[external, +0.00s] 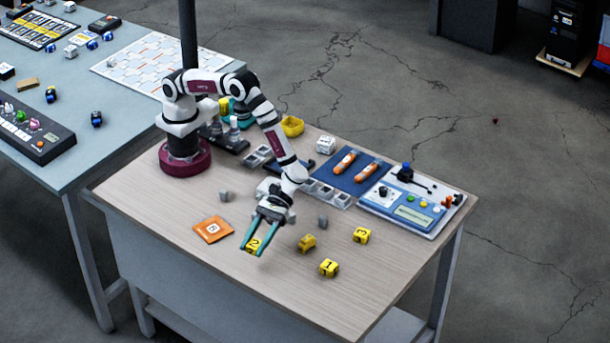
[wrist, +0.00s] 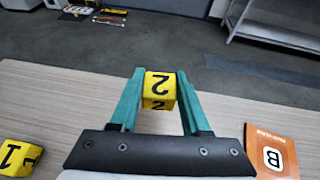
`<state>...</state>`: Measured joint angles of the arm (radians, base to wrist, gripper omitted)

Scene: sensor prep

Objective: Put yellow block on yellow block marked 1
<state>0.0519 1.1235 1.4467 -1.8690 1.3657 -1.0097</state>
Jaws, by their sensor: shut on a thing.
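My gripper (external: 253,248) has teal fingers and is shut on a yellow block marked 2 (external: 254,243). In the wrist view the same block (wrist: 159,90) sits between the fingertips (wrist: 161,78). I cannot tell its exact height over the table. The yellow block marked 1 (external: 329,268) stands on the wooden table, to the right of my gripper and nearer the front edge; it also shows at the left of the wrist view (wrist: 16,157). Its top looks clear.
A yellow block (external: 307,243) and a yellow block marked 3 (external: 362,236) stand near block 1. A small grey piece (external: 323,222) stands close by. An orange card (external: 213,229) lies left of my gripper. A control panel (external: 410,203) is at the right.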

